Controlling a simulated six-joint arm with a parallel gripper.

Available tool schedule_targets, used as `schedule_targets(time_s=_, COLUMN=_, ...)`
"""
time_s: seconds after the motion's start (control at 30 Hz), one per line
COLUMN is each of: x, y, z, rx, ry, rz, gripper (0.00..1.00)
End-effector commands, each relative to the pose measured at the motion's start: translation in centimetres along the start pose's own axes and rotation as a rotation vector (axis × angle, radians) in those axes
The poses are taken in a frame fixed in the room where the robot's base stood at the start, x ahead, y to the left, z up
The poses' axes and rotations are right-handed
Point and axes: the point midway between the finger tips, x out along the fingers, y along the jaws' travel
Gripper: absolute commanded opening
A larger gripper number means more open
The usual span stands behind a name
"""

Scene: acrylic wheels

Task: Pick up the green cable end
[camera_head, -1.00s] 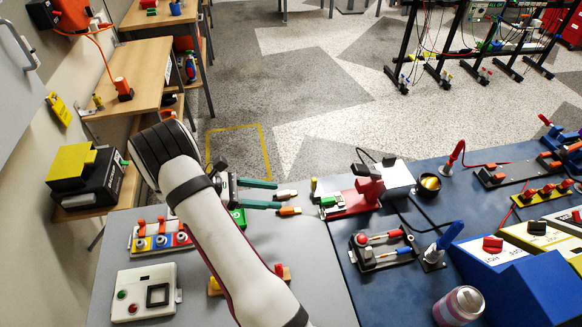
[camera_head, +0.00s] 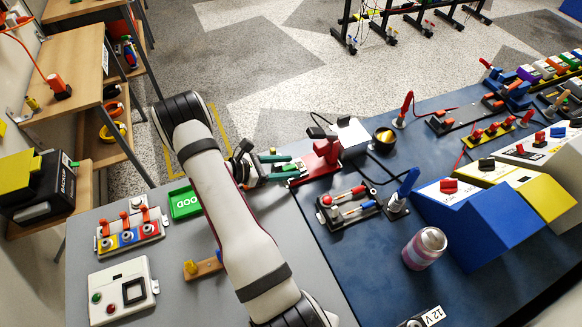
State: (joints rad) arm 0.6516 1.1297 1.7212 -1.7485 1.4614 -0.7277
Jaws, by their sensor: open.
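The green cable end (camera_head: 298,165) is a small green piece at the left side of a red stand on the blue table; it is small and partly covered by my gripper. My gripper (camera_head: 294,166) has two teal fingers that are apart and point right, towards the stand. The fingertips are close to the green cable end, and one finger seems to lie on each side of it. I cannot tell whether they touch it.
The red stand (camera_head: 320,160) is just right of my fingertips, with a white box (camera_head: 351,135) behind it. A tester with red and blue probes (camera_head: 348,205) lies in front.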

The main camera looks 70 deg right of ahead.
Motion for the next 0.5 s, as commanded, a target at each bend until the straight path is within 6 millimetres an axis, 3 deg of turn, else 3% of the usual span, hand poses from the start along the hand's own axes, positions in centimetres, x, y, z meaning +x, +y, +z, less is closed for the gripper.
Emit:
schedule_targets(time_s=0.07, x=-0.03, y=0.01, z=0.01, rx=0.000, ry=0.000, rz=0.000, gripper=0.56)
schedule_targets(time_s=0.37, x=-0.07, y=0.01, z=0.02, rx=0.001, ry=0.000, rz=0.000, gripper=0.02)
schedule_targets(time_s=0.5, x=-0.07, y=0.02, z=0.02, rx=0.001, ry=0.000, rz=0.000, gripper=0.00)
